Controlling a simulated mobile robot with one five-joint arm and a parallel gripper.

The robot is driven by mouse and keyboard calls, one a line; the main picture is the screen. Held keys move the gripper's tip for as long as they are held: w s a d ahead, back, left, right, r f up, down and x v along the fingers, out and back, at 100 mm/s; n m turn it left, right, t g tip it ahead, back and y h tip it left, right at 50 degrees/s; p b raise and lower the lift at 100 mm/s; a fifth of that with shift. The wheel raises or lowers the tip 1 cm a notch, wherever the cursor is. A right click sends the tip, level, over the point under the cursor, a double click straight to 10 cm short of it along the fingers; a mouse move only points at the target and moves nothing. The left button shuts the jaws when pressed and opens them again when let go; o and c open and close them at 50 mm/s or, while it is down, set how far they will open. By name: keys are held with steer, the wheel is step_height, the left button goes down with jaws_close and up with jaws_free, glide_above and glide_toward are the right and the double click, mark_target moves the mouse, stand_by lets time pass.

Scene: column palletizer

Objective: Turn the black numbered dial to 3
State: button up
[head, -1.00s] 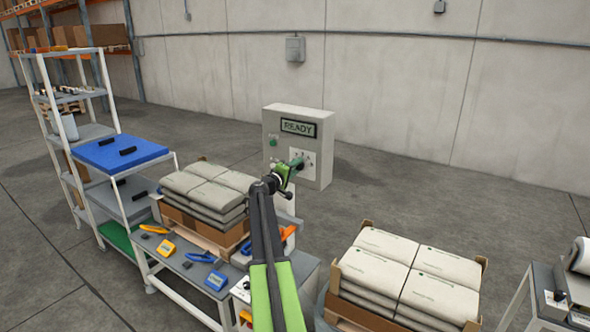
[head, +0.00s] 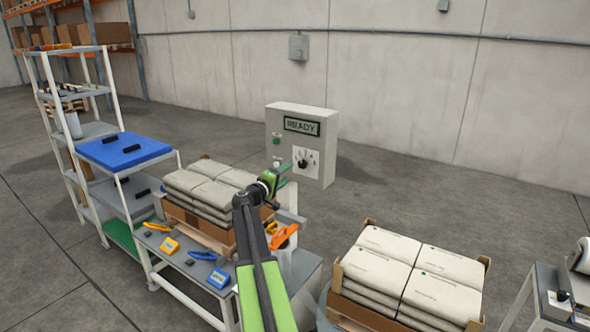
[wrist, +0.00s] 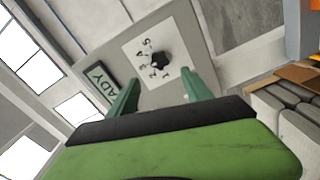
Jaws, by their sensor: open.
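The black dial (head: 303,163) sits on a white plate on the front of a grey control box (head: 328,158). In the wrist view the dial (wrist: 161,59) shows with small numbers around it; which number it points to is too small to tell. My gripper (head: 282,174) is open and empty, in front of the box, a little left of and below the dial in the head view. In the wrist view its two green fingers (wrist: 157,82) are spread below the dial, apart from it.
The box has a READY display (head: 302,125) and a green button (head: 277,141). Stacked grey sacks (head: 207,187) stand on a crate to the left, more sacks (head: 408,266) to the right. A tool bench (head: 180,262) is in front.

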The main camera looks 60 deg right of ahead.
steer(key=a, duration=0.8)
steer(key=w+a+f+n+t+y, duration=0.15)
steer(key=w+a+t, duration=0.25)
steer(key=w+a, duration=0.95)
steer(key=a+f+y, duration=0.1)
steer(key=a+f, duration=0.2)
steer(key=a, duration=0.4)
steer(key=a+f+y, duration=0.2)
steer(key=a+f, duration=0.1)
steer(key=a, duration=0.4)
steer(key=s+a+f+y, duration=0.1)
steer(key=a+f+y, duration=0.3)
steer(key=a, duration=0.5)
steer(key=s+a+f+y, duration=0.2)
steer(key=a+f, duration=0.4)
steer(key=a, duration=0.4)
steer(key=s+a+f+n+g+y, duration=0.1)
steer(key=s+a+f+g+y, duration=0.1)
steer(key=s+a, duration=0.3)
steer(key=s+a+f+g+y, duration=0.2)
steer(key=s+a+f+y, duration=0.2)
steer(key=a, duration=0.8)
steer(key=shift+s+a+f+n+y, duration=0.2)
steer(key=shift+s+n+y, duration=0.15)
steer(key=shift+s+y, duration=0.6)
